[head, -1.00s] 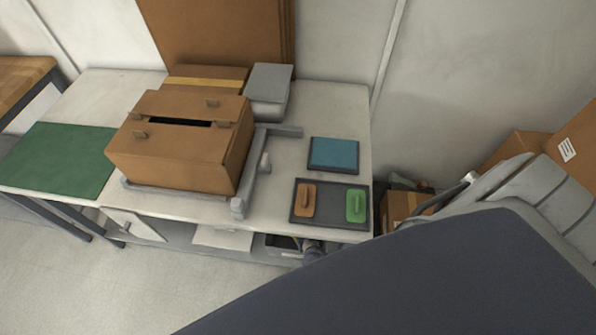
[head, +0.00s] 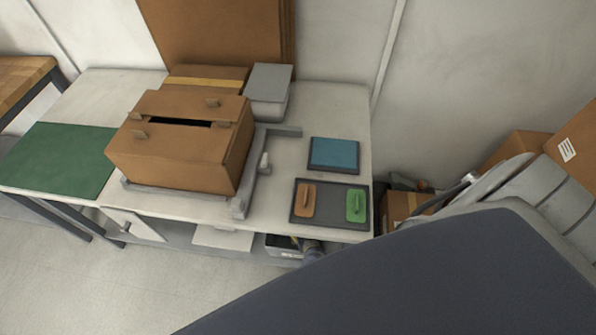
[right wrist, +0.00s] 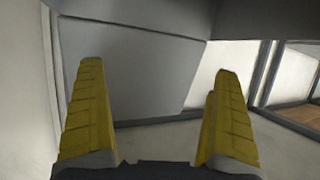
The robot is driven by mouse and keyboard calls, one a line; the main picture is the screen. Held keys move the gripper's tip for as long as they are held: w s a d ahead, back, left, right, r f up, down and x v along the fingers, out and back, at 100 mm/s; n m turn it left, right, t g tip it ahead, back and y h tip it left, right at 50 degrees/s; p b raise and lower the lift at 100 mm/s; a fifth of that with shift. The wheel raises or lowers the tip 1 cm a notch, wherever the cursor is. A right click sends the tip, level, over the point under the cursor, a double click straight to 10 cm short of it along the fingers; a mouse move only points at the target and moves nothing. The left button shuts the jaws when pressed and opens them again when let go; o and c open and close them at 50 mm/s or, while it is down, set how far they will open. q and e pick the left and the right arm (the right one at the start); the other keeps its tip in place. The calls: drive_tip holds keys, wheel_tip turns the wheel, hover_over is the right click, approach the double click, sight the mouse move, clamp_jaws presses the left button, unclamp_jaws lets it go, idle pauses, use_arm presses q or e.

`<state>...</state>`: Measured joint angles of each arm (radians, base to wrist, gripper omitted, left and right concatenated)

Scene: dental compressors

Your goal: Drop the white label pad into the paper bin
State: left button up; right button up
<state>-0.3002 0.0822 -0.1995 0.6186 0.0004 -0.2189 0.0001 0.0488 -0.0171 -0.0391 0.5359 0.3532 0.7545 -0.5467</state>
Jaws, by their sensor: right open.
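I cannot make out a white label pad or a clearly marked paper bin in either view. In the head view a small bin (head: 285,253) with a pale front stands under the table's front edge, partly hidden; I cannot tell whether it is the paper bin. My right gripper (right wrist: 158,112) shows in the right wrist view, with two yellow ribbed fingers spread wide and nothing between them. A plain grey panel (right wrist: 135,70) lies beyond the fingers. My left gripper is in neither view.
The table (head: 325,98) holds a slotted cardboard box (head: 175,155), a green mat (head: 60,158), a blue pad (head: 334,153) and a dark tray (head: 330,213) with orange and green handled blocks. A large blue-grey surface (head: 440,275) blocks the lower right.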

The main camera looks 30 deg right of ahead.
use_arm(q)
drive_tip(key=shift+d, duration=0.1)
use_arm(e)
drive_tip(key=v, duration=1.1)
drive_tip(key=shift+s+r, duration=0.15)
drive_tip(key=shift+s, duration=0.2)
drive_tip(key=shift+a, duration=0.15)
drive_tip(key=s+a+f+n+g+y, duration=0.1)
drive_tip(key=s+a+f+g+y, duration=0.15)
drive_tip(key=s+f, duration=0.35)
drive_tip(key=s+a+f+n+g+y, duration=0.25)
drive_tip(key=s+a+f, duration=0.2)
drive_tip(key=f, duration=0.25)
drive_tip(key=s+d+f+n+g, duration=0.1)
drive_tip(key=s+d+f+g, duration=0.2)
drive_tip(key=s, duration=0.7)
drive_tip(key=s+d+f+n+g+h, duration=0.1)
drive_tip(key=s+d+f, duration=0.4)
drive_tip(key=s, duration=0.5)
drive_tip(key=shift+s+n+g, duration=0.35)
drive_tip(key=shift+n+g, duration=0.4)
drive_tip(key=shift+g, duration=0.45)
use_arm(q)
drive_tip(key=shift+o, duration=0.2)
use_arm(e)
drive_tip(key=shift+a, duration=0.1)
